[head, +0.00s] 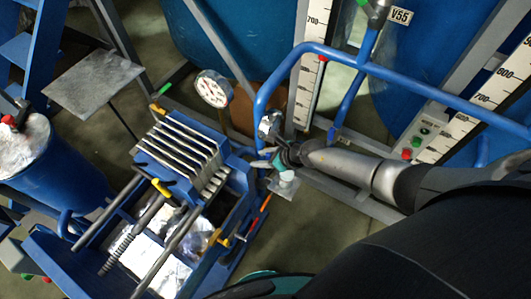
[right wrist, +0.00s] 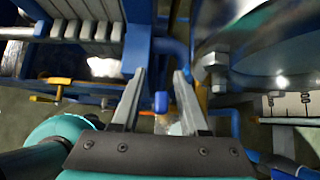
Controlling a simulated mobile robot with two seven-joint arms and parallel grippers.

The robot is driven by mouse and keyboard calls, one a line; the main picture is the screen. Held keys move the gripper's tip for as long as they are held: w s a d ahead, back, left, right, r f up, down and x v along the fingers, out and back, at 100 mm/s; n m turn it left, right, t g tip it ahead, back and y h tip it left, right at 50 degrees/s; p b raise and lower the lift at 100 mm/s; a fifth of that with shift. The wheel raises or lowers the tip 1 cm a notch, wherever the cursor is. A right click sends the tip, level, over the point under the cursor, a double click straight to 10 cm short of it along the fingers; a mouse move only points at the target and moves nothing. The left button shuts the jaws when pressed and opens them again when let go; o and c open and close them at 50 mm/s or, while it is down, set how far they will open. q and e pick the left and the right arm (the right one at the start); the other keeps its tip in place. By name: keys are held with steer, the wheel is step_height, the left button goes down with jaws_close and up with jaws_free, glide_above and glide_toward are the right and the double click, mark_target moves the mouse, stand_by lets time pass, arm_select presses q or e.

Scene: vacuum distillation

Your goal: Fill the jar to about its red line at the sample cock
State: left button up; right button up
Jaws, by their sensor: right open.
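My right gripper (head: 268,160) reaches in from the right, beside the blue pipe frame. In the right wrist view its two fingers (right wrist: 160,85) stand apart with nothing gripped between them. A small pale, clear object (head: 285,186), which looks like the jar, sits just below the gripper; a pale patch (right wrist: 172,126) shows beyond the fingers in the wrist view. Its red line and any liquid cannot be made out. A metal fitting (head: 269,125), possibly the sample cock, is just above the gripper. My left gripper is not in view.
A blue plate press (head: 190,155) with yellow handles stands left of the gripper. A round gauge (head: 213,90) is above it. Blue piping (head: 400,85), scales (head: 312,65) and the V55 tank crowd the right. A blue drum (head: 45,170) stands far left.

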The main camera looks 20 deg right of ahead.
steer(key=p+v, duration=0.7)
steer(key=v, duration=0.8)
steer(key=s+d+f+m+h+b, duration=0.1)
steer(key=s+f+m+h+b, duration=0.15)
steer(key=f+m, duration=0.55)
steer(key=s+d+f+m+h+b, duration=0.1)
steer(key=s+f+m+b, duration=0.25)
steer(key=f+m, duration=0.45)
steer(key=s+d+f+m+h+b, duration=0.15)
steer(key=f+m+b, duration=0.25)
steer(key=f+m, duration=0.4)
steer(key=s+a+f+m+g+b, duration=0.3)
steer(key=s+f+m, duration=0.4)
steer(key=s, duration=0.5)
steer(key=s+a+f+m+g+b, duration=0.3)
steer(key=s+f+m, duration=0.5)
steer(key=s+m, duration=0.2)
steer(key=shift+s+a, duration=0.2)
steer(key=shift+s, duration=0.7)
